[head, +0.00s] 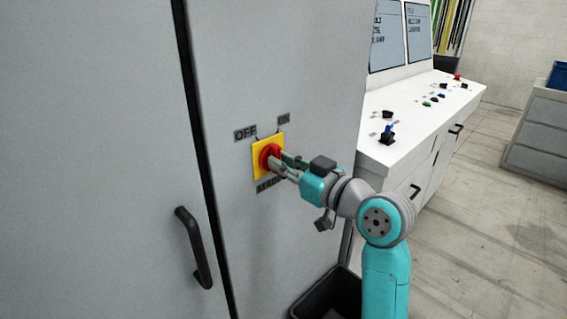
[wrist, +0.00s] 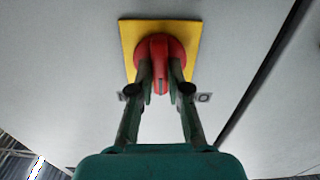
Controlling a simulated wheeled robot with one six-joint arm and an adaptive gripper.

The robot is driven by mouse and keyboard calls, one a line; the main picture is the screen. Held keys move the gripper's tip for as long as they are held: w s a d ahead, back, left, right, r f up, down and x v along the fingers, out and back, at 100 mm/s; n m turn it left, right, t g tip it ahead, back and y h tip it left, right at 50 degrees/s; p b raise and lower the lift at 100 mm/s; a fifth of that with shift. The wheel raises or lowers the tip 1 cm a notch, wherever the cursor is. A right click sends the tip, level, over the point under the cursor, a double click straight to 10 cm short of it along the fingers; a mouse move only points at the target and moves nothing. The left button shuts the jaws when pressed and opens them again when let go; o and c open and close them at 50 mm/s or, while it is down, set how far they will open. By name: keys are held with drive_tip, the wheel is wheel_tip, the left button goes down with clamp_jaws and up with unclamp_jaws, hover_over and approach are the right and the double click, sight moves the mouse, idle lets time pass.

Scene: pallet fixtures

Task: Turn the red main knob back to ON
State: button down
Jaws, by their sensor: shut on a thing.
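The red main knob (head: 267,155) sits on a yellow square plate (head: 258,171) on the grey cabinet door, in the middle of the head view. An OFF label (head: 245,134) is at its upper left and an ON label (head: 283,119) at its upper right. My gripper (head: 278,164) reaches the knob from the right and is shut on it. In the wrist view the two fingers (wrist: 161,84) stand on either side of the knob's raised grip (wrist: 159,50). The fingers partly hide the knob, so I cannot tell exactly which label it points to.
A black door handle (head: 192,248) is at lower left of the knob. A white control desk (head: 400,120) with buttons and screens stands to the right. A dark bin (head: 325,297) is on the floor below my arm. Open floor lies at right.

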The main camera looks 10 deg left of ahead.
drive_tip(key=m, duration=0.6)
drive_tip(key=shift+m, duration=0.4)
idle(0.3)
drive_tip(key=c, duration=1.1)
unclamp_jaws()
drive_tip(key=shift+c, duration=0.2)
drive_tip(key=shift+d, duration=0.1)
drive_tip(key=v, duration=1.1)
drive_tip(key=shift+s+d, duration=0.3)
